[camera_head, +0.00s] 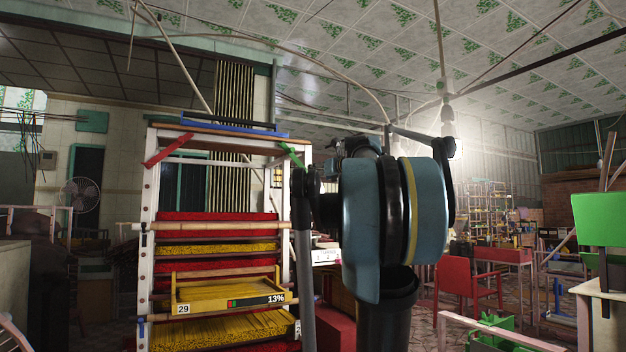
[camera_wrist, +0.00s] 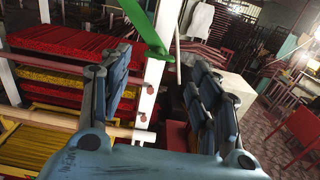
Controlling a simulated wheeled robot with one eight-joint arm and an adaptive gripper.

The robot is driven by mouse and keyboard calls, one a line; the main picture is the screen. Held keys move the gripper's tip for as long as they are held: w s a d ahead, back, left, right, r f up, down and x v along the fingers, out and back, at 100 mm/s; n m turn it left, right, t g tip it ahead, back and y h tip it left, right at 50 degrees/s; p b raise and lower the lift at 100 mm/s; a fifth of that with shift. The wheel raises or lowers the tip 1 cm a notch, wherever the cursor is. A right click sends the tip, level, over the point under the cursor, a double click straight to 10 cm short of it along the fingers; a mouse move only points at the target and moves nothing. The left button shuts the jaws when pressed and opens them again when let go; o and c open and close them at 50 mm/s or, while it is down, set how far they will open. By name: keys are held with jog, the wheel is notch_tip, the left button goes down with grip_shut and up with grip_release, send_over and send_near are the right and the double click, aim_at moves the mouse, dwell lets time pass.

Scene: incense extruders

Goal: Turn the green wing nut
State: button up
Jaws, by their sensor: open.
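A green bar-shaped piece, which looks like the green wing nut (camera_head: 291,154), is at the upper right of the white rack (camera_head: 147,200) in the head view. In the wrist view the green wing nut (camera_wrist: 145,26) slants across the white post (camera_wrist: 156,75) near the top of the picture. My gripper (camera_wrist: 160,68) is open and empty, with its fingers to the left and right of the post in the picture. The green wing nut shows ahead of the fingertips, apart from them. In the head view my arm hides the gripper.
The rack holds red and yellow incense layers; a yellow tray (camera_head: 225,294) sticks out, marked 29 and 13%. A red bar (camera_head: 168,150) sits at its upper left. Red chairs (camera_head: 452,285) and a green-backed chair (camera_head: 597,219) stand to the right.

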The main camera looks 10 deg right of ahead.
jog(key=x, duration=0.6)
jog(key=shift+w, duration=0.15)
jog(key=c, duration=1.1)
